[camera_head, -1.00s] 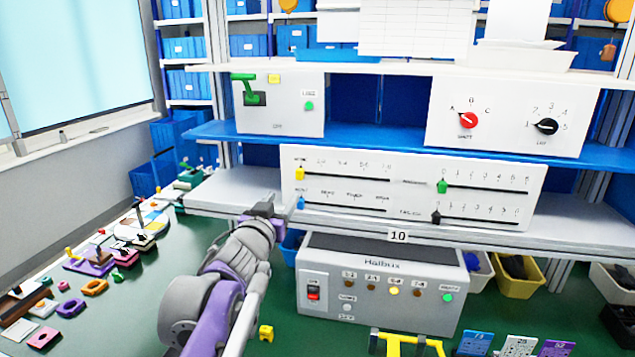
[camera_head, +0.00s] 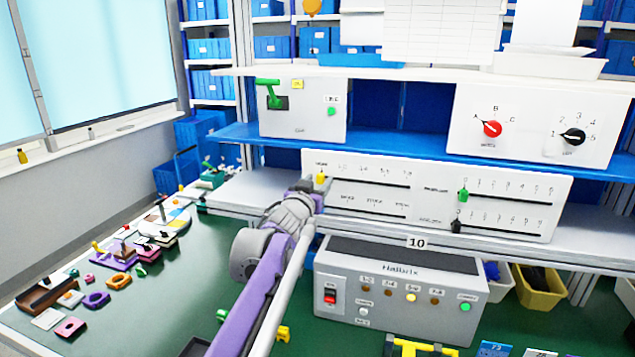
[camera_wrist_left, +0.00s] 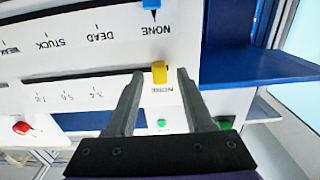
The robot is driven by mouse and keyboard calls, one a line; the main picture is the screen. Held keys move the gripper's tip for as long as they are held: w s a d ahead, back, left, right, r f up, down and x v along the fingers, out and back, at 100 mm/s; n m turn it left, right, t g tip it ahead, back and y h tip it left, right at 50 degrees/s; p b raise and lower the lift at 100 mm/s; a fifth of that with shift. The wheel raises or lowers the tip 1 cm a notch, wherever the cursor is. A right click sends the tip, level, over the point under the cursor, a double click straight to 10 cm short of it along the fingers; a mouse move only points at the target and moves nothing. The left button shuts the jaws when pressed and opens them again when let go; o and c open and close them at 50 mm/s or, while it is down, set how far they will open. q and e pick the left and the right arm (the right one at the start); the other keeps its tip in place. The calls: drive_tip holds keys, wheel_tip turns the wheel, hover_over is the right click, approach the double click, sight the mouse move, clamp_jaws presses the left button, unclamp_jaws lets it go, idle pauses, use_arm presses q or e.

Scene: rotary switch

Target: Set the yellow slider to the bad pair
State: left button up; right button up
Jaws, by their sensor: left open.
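The yellow slider (camera_head: 320,178) is at the left end of the upper left track on the white slider panel (camera_head: 425,224). In the left wrist view, which is upside down, the yellow slider (camera_wrist_left: 159,72) stands between the fingertips of my open left gripper (camera_wrist_left: 160,73), with a gap on each side. The label by it is too small to read surely; labels along its track look like 3-4 and 5-6. In the head view my left gripper (camera_head: 308,187) is at the panel's left end. My right gripper is out of view.
The blue slider (camera_wrist_left: 152,4) is by NONE on the neighbouring track, with DEAD and STUCK along it. On the grey Halbux box (camera_head: 400,262) below, the third lamp (camera_head: 411,297) is brighter yellow than its brown neighbours. Green (camera_head: 463,195) and black sliders (camera_head: 456,227) sit further right.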

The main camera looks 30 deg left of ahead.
use_arm(q)
clamp_jaws()
idle(1.4)
